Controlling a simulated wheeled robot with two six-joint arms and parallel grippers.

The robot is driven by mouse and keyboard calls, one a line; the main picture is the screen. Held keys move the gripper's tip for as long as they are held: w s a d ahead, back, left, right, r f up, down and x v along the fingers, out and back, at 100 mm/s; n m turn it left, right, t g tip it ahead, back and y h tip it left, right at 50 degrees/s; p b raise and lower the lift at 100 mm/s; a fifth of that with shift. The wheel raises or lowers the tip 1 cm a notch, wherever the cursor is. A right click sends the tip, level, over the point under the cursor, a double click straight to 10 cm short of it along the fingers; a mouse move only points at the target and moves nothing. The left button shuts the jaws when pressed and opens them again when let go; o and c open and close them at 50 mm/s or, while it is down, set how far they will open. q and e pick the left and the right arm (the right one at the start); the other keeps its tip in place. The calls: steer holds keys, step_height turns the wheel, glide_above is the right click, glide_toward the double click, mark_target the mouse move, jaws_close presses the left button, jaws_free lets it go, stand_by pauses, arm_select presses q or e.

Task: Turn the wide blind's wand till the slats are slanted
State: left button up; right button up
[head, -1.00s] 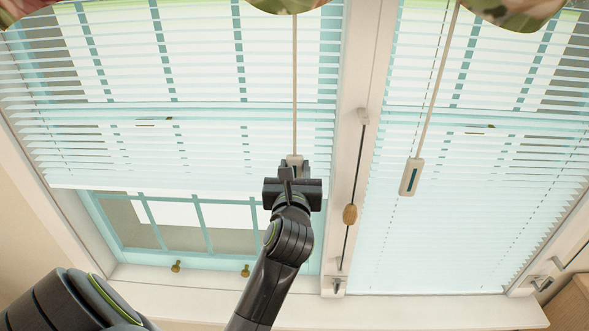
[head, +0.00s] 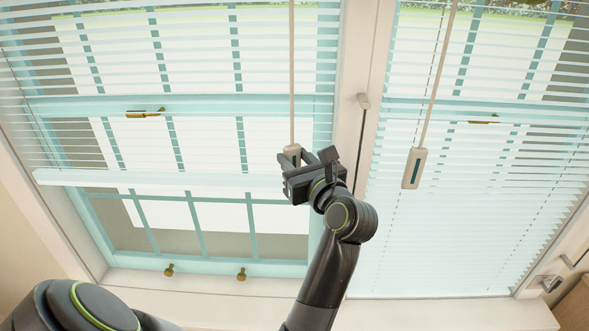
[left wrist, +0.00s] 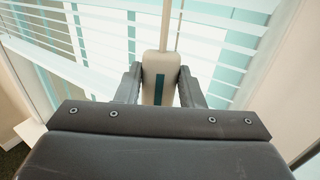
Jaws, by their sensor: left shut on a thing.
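The left blind (head: 180,180), the wider-looking one, hangs partly lowered, with its bottom rail above the sill. Its slats have gaps that show the window frame and outdoors. Its pale wand (head: 291,70) hangs near its right side and ends in a beige handle with a dark teal stripe. My left gripper (head: 298,160) is shut on this wand handle (head: 292,151), turned slantwise to the blind. In the left wrist view the handle (left wrist: 160,72) stands upright between the two fingers (left wrist: 160,90). My right gripper is not in view.
A second blind (head: 480,230) hangs at the right, lowered to near the sill, with its own wand and handle (head: 415,168). A white post (head: 350,110) with a cord divides the windows. Two brass knobs (head: 168,270) sit low on the left window. The sill (head: 220,285) is clear.

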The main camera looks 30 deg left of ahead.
arm_select(q)
steer(key=shift+w+n+g+y+b, duration=0.1)
steer(key=shift+n+g+y+b, duration=0.45)
steer(key=shift+g, duration=0.25)
steer(key=o, duration=1)
